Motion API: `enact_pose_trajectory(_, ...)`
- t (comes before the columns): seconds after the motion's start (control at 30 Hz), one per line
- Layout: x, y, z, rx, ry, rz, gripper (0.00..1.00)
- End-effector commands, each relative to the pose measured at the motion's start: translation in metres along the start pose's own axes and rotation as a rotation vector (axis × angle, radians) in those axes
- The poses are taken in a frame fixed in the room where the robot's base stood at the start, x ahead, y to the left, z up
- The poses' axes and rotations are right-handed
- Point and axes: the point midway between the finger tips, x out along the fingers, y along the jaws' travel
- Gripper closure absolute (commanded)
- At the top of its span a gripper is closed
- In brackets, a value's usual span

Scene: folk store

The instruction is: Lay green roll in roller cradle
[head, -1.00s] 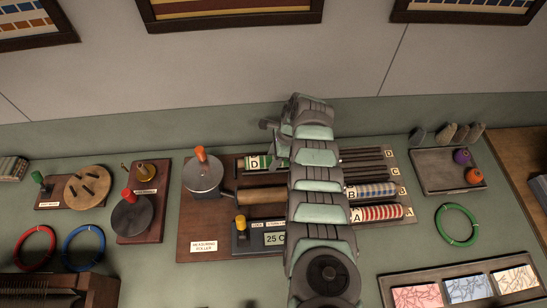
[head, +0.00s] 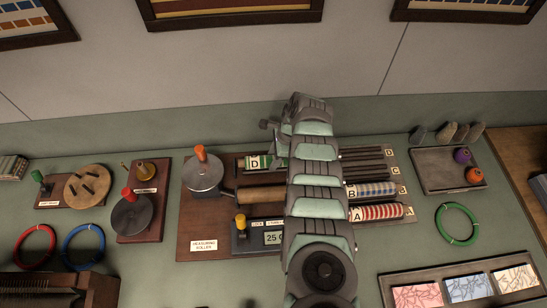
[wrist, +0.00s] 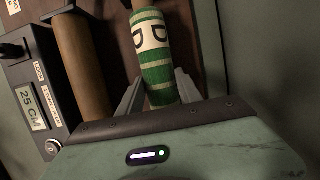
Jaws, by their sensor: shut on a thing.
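The green-and-white striped roll (head: 254,163), labelled D, is at the back of the measuring roller board (head: 222,230), behind the brown wooden roller (head: 262,195). In the wrist view the green roll (wrist: 154,50) lies between the two fingers of my gripper (wrist: 158,88), which is shut on it. The roll runs about parallel to the brown roller (wrist: 82,65), apart from it. My arm hides the roll's right end in the head view. I cannot tell whether the roll rests on the cradle or hangs just above it.
A striped blue roll (head: 372,190) and red roll (head: 378,212) lie on the rack at the right, with empty rods behind. The counter display (head: 272,238) stands in front of the brown roller. A crank disc (head: 203,174) with an orange knob is at the left.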

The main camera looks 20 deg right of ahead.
Motion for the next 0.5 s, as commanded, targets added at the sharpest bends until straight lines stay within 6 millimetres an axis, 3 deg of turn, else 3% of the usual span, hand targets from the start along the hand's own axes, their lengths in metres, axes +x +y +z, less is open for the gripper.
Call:
enact_pose_trajectory(0.13,-0.0003,-0.0002,0.0003,0.000,0.000,-0.001,1.00)
enact_pose_trajectory(0.17,-0.0003,-0.0002,0.0003,0.000,0.000,-0.001,0.56)
enact_pose_trajectory(0.43,0.0001,0.0001,0.0002,0.000,0.000,0.000,0.34)
enact_pose_trajectory(0.5,0.0001,0.0001,0.0002,0.000,0.000,0.000,0.33)
